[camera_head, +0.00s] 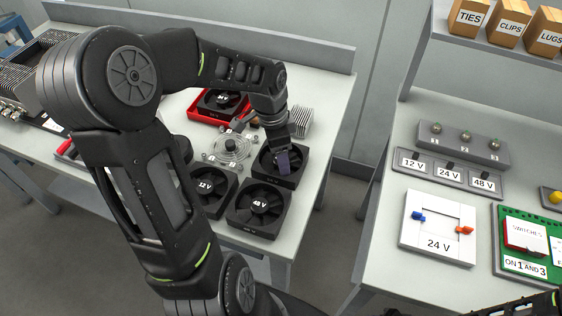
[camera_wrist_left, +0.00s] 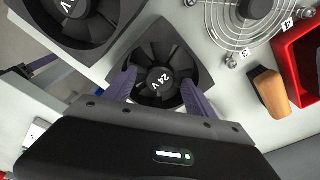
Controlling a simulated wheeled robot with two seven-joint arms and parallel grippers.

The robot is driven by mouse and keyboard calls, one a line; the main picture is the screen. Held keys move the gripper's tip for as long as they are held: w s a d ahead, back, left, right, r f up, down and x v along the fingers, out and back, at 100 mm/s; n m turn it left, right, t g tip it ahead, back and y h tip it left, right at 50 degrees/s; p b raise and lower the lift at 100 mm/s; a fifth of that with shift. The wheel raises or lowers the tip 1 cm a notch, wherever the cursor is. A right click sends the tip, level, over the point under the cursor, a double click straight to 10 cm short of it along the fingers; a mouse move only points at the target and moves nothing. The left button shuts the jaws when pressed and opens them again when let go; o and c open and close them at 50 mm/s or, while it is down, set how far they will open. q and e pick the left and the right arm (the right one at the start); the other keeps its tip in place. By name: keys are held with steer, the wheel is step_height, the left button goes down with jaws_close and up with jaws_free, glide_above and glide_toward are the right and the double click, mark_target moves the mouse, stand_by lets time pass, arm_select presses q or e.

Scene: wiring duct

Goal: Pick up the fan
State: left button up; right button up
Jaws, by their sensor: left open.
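A square black fan marked 24 V (camera_wrist_left: 160,82) lies on the table in the left wrist view. My left gripper (camera_wrist_left: 160,96) is open, with one purple-grey finger at each side of this fan; whether they touch it cannot be told. In the head view, my left gripper (camera_head: 284,163) points down over the same fan (camera_head: 266,167), hiding its label. A 12 V fan (camera_head: 205,187) and a 48 V fan (camera_head: 259,207) lie close by. My right gripper is not clearly shown.
A red tray (camera_head: 203,112) holding another fan, a wire fan guard (camera_head: 231,148) with screws and a finned heat sink (camera_head: 300,120) stand behind. A second table at right carries a white 24 V frame (camera_head: 438,244), voltage-labelled slots (camera_head: 447,173) and a green board (camera_head: 509,270).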

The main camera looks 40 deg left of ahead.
arm_select(q)
steer(key=shift+c, duration=0.5)
jaws_close()
